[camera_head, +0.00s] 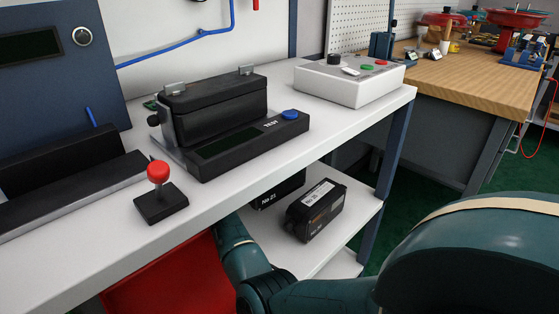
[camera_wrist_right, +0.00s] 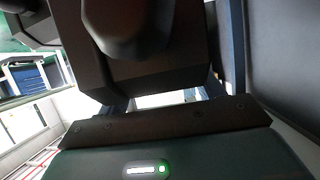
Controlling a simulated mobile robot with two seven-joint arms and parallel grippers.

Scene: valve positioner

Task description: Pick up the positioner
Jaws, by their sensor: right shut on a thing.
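Two dark positioners are on the shelf under the workbench in the head view. One, labelled "No 21" (camera_head: 278,191), is partly hidden by the tabletop edge. The other (camera_head: 315,210), with white and orange labels, sits at an angle to its right. My right arm reaches under the tabletop beside them; its gripper is hidden there. In the right wrist view, my right gripper (camera_wrist_right: 165,92) is shut on a dark positioner (camera_wrist_right: 150,70) with a rounded bulge. I cannot read its label, so I cannot tell which one it is. My left gripper is in neither view.
The white tabletop (camera_head: 240,195) overhangs the shelf (camera_head: 350,220). On it stand a black test unit (camera_head: 215,105), a red-knobbed joystick (camera_head: 160,195) and a white button box (camera_head: 350,85). A blue table leg (camera_head: 392,150) stands right of the shelf. A red bin (camera_head: 165,275) is below left.

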